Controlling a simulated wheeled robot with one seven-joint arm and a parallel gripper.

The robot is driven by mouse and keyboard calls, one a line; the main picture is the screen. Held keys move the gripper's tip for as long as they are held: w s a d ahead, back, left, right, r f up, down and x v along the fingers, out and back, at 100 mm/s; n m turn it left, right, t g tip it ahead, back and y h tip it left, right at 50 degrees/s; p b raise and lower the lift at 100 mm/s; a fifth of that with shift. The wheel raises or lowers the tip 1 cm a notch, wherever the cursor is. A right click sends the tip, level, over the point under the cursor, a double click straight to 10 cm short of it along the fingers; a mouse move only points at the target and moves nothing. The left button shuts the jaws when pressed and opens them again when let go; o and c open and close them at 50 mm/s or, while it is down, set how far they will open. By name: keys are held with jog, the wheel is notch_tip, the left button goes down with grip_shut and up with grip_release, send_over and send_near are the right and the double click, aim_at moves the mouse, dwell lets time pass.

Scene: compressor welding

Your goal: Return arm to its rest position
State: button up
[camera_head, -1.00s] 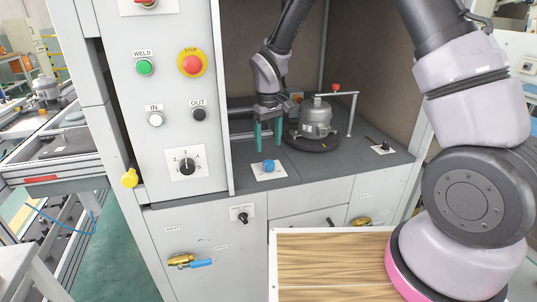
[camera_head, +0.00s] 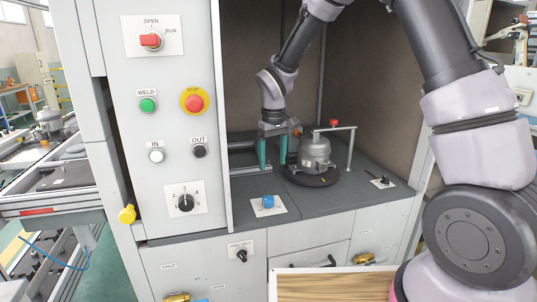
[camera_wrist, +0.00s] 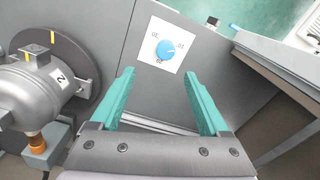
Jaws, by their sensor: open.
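My gripper (camera_head: 273,153) has two teal fingers and is inside the welding cabinet, beside the compressor. In the wrist view my gripper (camera_wrist: 160,102) is open, with nothing between its fingers. The grey compressor (camera_head: 313,152) stands upright on a dark round base just right of my gripper. It also shows at the left of the wrist view (camera_wrist: 45,82), marked with a 2, apart from the fingers. A blue knob (camera_wrist: 168,49) on a white plate lies beyond the fingertips; in the head view the blue knob (camera_head: 268,202) is at the worktop's front edge.
The control panel (camera_head: 160,120) with its buttons and yellow-ringed stop stands left of the opening. A bent rail with a red tip (camera_head: 334,124) rises by the compressor. A black switch (camera_head: 383,181) sits on the right worktop. A wooden surface (camera_head: 335,287) lies in front.

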jog(key=s+d+r+m+t+y, duration=0.1)
jog(key=s+d+r+m+t, duration=0.15)
jog(key=d+r, duration=0.65)
jog(key=s+d+r+m+t, duration=0.1)
jog(key=s+d+r+m, duration=0.25)
jog(key=d+r, duration=0.45)
jog(key=s+d+r+m+t, duration=0.1)
jog(key=s+d+r+m, duration=0.1)
jog(key=s, duration=0.5)
jog(key=s+d+r+m+t, duration=0.2)
jog(key=s+d+r, duration=0.2)
jog(key=s+r, duration=0.2)
jog(key=shift+s+d+r+m+y, duration=0.2)
jog(key=shift+s+d+m+y, duration=0.2)
jog(key=shift+s, duration=0.25)
